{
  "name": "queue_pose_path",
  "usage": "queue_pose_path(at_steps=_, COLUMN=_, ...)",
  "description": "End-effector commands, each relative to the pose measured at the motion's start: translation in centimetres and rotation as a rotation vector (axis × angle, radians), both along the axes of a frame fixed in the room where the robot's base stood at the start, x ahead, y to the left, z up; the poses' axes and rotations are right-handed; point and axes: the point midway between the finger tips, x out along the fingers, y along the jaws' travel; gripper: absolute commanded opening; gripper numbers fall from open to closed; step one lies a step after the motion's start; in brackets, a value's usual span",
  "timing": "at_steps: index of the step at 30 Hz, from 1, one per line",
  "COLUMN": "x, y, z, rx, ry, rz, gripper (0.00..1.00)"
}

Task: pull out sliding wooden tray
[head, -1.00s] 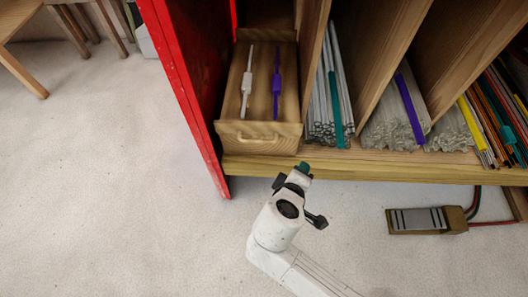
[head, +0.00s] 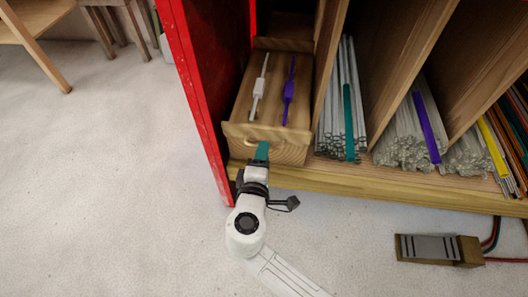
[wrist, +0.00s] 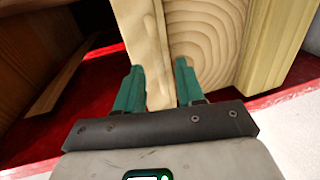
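The sliding wooden tray (head: 237,133) sits in the left bay of the wooden shelf, beside the red side panel. A white tool (head: 260,85) and a purple tool (head: 289,90) lie in it. A small wooden handle (head: 250,141) shows on its front face, partly hidden by my gripper. My gripper (head: 262,151) is at the tray front, right by the handle. In the wrist view, its two teal fingers (wrist: 159,85) stand apart with a pale wooden strip between or just beyond them. I cannot tell whether they touch it.
The red panel (head: 195,90) stands close on the left of the tray. Glass rod bundles (head: 335,130) fill the bays to the right. A wooden block with a grey top (head: 428,247) and cables lies on the floor at right.

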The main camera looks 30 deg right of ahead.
Motion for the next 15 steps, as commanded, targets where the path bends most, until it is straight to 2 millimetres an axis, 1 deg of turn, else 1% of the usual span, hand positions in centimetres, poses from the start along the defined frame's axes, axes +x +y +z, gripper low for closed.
queue_pose_path(at_steps=3, x=1.2, y=-0.8, z=-0.4, rx=-0.001, ry=0.000, rz=0.000, gripper=0.38)
queue_pose_path(at_steps=6, x=1.7, y=-1.2, z=-0.5, rx=-0.001, ry=0.001, rz=0.000, gripper=0.38)
queue_pose_path(at_steps=15, x=1.9, y=-1.4, z=-0.5, rx=0.000, ry=0.000, rz=0.001, gripper=0.38)
